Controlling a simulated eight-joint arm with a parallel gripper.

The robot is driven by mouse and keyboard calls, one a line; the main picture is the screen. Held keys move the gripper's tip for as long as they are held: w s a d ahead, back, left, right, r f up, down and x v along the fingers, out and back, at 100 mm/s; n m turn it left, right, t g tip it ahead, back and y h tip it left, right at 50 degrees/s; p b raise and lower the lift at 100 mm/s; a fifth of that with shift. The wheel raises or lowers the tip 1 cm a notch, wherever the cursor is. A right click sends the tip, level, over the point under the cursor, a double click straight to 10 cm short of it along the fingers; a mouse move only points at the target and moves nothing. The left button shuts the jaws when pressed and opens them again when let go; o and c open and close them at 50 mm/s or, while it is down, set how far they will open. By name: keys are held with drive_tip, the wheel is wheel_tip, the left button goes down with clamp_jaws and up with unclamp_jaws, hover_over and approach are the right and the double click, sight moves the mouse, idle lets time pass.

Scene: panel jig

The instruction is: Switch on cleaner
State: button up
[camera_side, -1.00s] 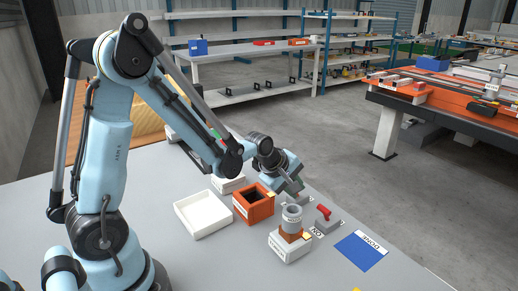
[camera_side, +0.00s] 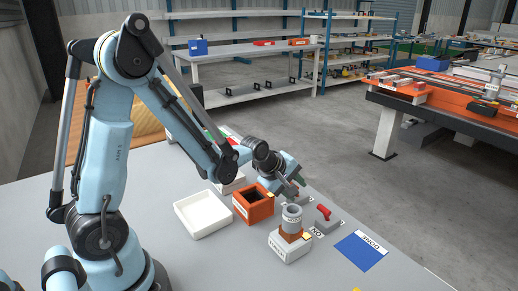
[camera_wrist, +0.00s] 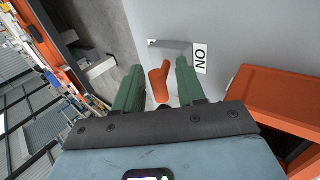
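The switch has a red lever (camera_side: 324,211) on a small grey base, with an "ON" label (camera_side: 316,232) in front of it. In the wrist view, the red lever (camera_wrist: 160,82) shows between the two green fingers of my gripper (camera_wrist: 158,70), and the "ON" label (camera_wrist: 201,58) lies just right of the fingers. My gripper (camera_side: 299,191) is open and empty, above and behind the switch in the side view. I cannot tell whether either finger touches the lever. A grey cylinder (camera_side: 292,216) stands on an orange piece on a white box (camera_side: 287,248) left of the switch.
An open orange box (camera_side: 254,209) and a white tray (camera_side: 201,216) stand left of the switch. A blue "DONE" mat (camera_side: 361,251) lies to its right. The grey tabletop is clear at the front left, and its edge runs close behind the switch.

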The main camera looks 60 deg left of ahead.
drive_tip(key=shift+v, duration=6.05)
drive_tip(key=s+d+m, duration=0.5)
drive_tip(key=s+m, duration=0.2)
drive_tip(key=m, duration=1.1)
drive_tip(key=shift+s+r+g, duration=0.3)
drive_tip(key=shift+r, duration=0.1)
